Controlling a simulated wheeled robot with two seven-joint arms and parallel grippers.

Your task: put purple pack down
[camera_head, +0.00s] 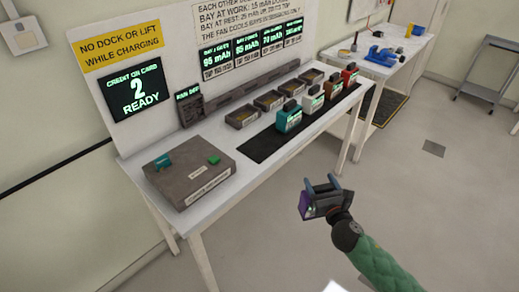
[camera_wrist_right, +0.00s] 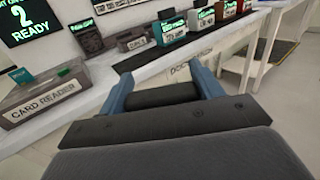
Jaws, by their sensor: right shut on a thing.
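My right gripper (camera_head: 321,187) is shut on the purple pack (camera_head: 304,206), in front of the table and over open floor in the head view. Only a small purple side of the pack shows; the rest is hidden by the gripper. In the right wrist view a dark handle (camera_wrist_right: 160,97) lies between the two blue fingers. The white table (camera_head: 222,146) carries a black mat (camera_head: 262,146). On the mat stand a teal pack (camera_head: 289,119), a white pack (camera_head: 312,102), a dark brown pack (camera_head: 332,88) and a red pack (camera_head: 350,76). My left gripper is out of view.
Several dark bays (camera_head: 242,117) line the table's back, below green displays. A grey card reader (camera_head: 190,172) with a teal card and green button fills the near left end. A screen (camera_head: 136,92) reads 2 READY.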

